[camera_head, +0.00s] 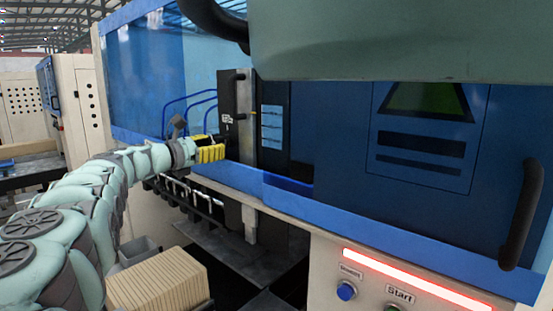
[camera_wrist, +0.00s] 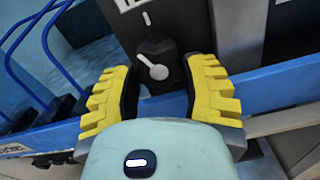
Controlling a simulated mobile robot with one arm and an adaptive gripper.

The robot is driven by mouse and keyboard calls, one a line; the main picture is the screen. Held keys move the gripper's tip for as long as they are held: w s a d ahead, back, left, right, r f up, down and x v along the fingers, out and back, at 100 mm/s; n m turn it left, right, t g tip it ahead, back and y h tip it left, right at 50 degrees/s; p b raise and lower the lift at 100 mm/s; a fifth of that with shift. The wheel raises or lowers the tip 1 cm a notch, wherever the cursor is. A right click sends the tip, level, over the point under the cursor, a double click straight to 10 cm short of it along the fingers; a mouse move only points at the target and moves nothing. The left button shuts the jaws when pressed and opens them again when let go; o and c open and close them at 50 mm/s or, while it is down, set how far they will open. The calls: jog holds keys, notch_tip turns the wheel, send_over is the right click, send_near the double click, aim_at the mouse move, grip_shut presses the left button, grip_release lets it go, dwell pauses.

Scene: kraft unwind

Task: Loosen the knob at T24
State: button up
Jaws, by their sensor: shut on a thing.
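A black knob (camera_wrist: 155,48) with a white pointer sits on a dark panel in the wrist view. The white mark has a round end at the lower right and a narrow end toward the upper left. A white tick (camera_wrist: 146,18) is on the panel above it, under a label cut off by the frame edge. My gripper (camera_wrist: 158,78) has its yellow-padded fingers on either side of the knob, shut on it. In the head view my gripper (camera_head: 218,150) reaches the dark panel (camera_head: 238,95); the knob is too small or hidden to make out there.
Blue hoses (camera_head: 190,105) run left of the panel. A blue rail (camera_head: 232,175) passes below it. A large machine door with a black handle (camera_head: 522,215) fills the right. A stack of tan sheets (camera_head: 158,285) stands low beside my arm.

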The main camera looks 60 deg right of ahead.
jog(key=shift+s+n+b, duration=0.1)
jog(key=shift+n+b, duration=0.25)
jog(key=shift+n, duration=1.95)
jog(key=o, duration=1.3)
jog(key=shift+c, duration=0.2)
jog(key=w+a, duration=0.1)
jog(key=a, duration=1.1)
jog(key=shift+w, duration=0.2)
